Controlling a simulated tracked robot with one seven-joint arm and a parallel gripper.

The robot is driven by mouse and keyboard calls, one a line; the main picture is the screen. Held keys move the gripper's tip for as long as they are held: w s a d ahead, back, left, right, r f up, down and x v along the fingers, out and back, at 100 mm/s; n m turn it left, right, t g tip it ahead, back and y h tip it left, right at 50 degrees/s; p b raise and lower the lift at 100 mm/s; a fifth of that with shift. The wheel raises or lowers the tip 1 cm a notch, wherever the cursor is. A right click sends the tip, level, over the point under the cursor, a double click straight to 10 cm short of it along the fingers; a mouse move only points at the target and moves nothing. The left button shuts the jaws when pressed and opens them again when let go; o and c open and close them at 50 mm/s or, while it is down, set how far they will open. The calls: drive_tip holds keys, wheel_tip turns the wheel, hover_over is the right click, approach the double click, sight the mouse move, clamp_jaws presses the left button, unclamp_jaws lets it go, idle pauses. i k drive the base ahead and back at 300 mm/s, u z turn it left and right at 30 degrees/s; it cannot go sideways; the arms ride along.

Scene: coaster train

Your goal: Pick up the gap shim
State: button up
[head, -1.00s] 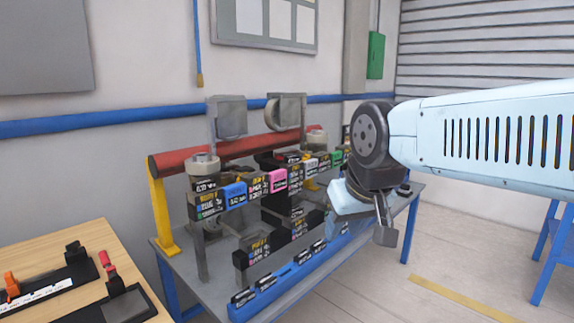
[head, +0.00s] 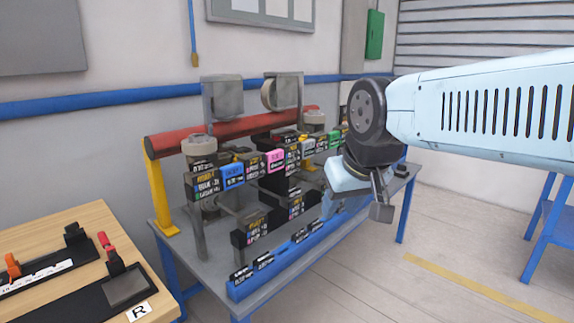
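Several small dark blocks with printed labels stand in a blue rack (head: 243,290) along the front edge of the grey bench. More labelled blocks, with blue (head: 233,175), pink (head: 275,160) and green (head: 335,138) faces, sit higher on the fixture. I cannot tell which piece is the gap shim; the labels are too small to read. My arm comes in from the right and bends down over the bench's right part. My gripper (head: 381,212) hangs at its end, near the right end of the rack.
A red bar (head: 215,134) on a yellow post (head: 160,190) runs behind the fixture. A wooden table (head: 40,245) with black holders and an "R" label stands at the lower left. A blue-legged stand (head: 540,225) is at the right. Floor between is clear.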

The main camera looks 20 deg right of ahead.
sight(291, 193)
drive_tip(key=z, duration=0.1)
drive_tip(key=k, duration=0.5)
drive_tip(key=z, duration=0.95)
drive_tip(key=i, duration=0.25)
drive_tip(key=z, duration=1.4)
drive_tip(key=i, duration=0.35)
drive_tip(key=u, duration=2.45)
